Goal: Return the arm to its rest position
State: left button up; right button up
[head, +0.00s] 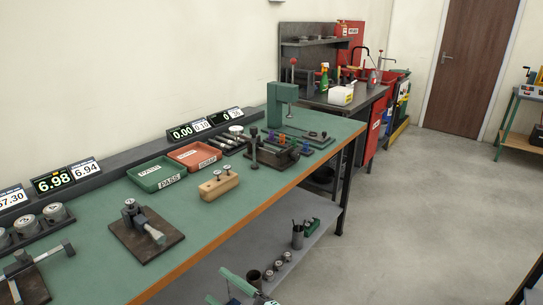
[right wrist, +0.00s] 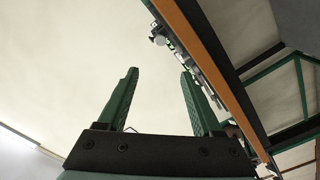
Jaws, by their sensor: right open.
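My right gripper (head: 226,291) shows at the bottom of the head view, low beside the front edge of the green workbench (head: 215,218). Its green fingers stand apart with nothing between them in the right wrist view (right wrist: 160,76). The rest of the right arm is mostly out of the picture. In the wrist view the bench's orange edge (right wrist: 210,60) runs down the right side, apart from the fingers. My left gripper is not in view.
The bench carries a green tray (head: 157,174), a red tray (head: 194,155), a wooden block (head: 218,186) and fixtures. A lower shelf (head: 290,248) holds cups and small parts near my right gripper. Grey floor (head: 430,210) to the right is clear.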

pick_arm(q)
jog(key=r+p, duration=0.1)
jog(key=p, duration=0.1)
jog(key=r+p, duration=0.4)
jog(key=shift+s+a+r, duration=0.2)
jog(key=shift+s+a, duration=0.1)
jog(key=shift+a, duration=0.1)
pick_arm(e)
jog(key=s+d+f+m+h, duration=0.4)
jog(key=s+d+f+m, duration=0.1)
jog(key=d, duration=0.4)
jog(key=s+d+f+m+g+h, duration=0.1)
jog(key=s+d+f+m+h, duration=0.3)
jog(key=s+d, duration=0.4)
jog(key=s+d+f+m+h, duration=0.3)
jog(key=s+d+f+m, duration=0.3)
jog(key=d, duration=0.4)
jog(key=shift+s+d+f+m+g+h, duration=0.25)
jog(key=shift+f+m+h, duration=0.2)
jog(key=shift+m, duration=0.75)
jog(key=shift+a, duration=0.15)
